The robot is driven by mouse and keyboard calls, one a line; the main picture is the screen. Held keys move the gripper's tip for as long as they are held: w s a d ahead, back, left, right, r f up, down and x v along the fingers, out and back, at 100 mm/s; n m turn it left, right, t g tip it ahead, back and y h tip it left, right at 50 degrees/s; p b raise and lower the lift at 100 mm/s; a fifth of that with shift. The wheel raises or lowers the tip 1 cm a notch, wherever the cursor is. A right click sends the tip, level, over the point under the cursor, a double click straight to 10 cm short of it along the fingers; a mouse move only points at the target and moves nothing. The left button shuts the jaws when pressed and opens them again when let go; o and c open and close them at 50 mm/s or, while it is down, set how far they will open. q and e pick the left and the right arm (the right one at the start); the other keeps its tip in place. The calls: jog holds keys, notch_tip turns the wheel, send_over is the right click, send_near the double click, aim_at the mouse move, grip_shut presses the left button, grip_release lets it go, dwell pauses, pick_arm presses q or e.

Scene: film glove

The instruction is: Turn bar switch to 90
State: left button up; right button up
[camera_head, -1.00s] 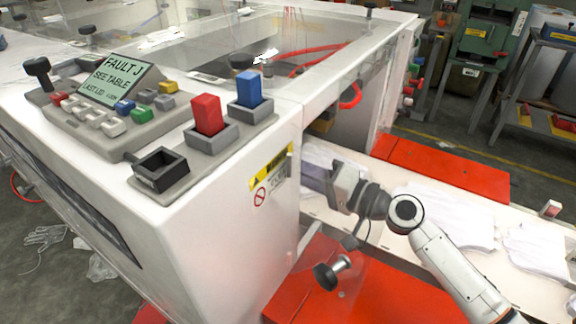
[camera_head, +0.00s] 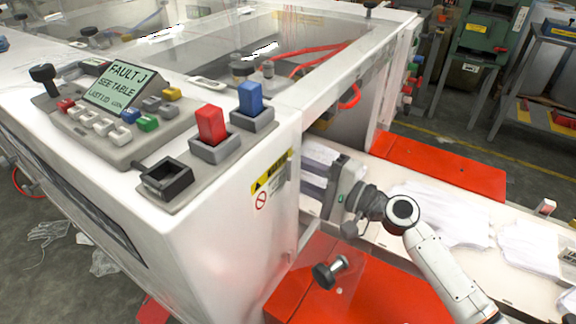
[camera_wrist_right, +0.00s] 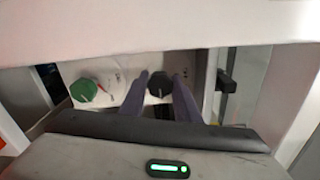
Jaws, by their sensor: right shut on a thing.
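The right gripper (camera_head: 308,172) reaches into the opening under the white machine's side wall in the head view. In the right wrist view its two purple-grey fingers (camera_wrist_right: 161,88) stand on either side of a small dark knob (camera_wrist_right: 160,82), apparently the bar switch, and are shut on it. The knob's angle markings cannot be read. A round green knob (camera_wrist_right: 83,90) on a white dial plate is left of the fingers. In the head view the switch is hidden by the machine. My left gripper is not in view.
The white machine (camera_head: 225,235) overhangs the gripper; its edge crosses the top of the wrist view. A panel with a red rocker (camera_head: 211,125) and a blue rocker (camera_head: 250,98) sits on top. White gloves (camera_head: 440,212) lie on the conveyor. Red covers (camera_head: 440,165) flank it.

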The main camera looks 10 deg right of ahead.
dwell(0.4)
jog(key=o, duration=1)
jog(key=shift+o, duration=0.2)
jog(key=shift+s+d, duration=0.1)
jog(key=shift+d, duration=0.05)
jog(key=b+v, duration=0.2)
jog(key=v, duration=0.8)
jog(key=shift+b, duration=0.3)
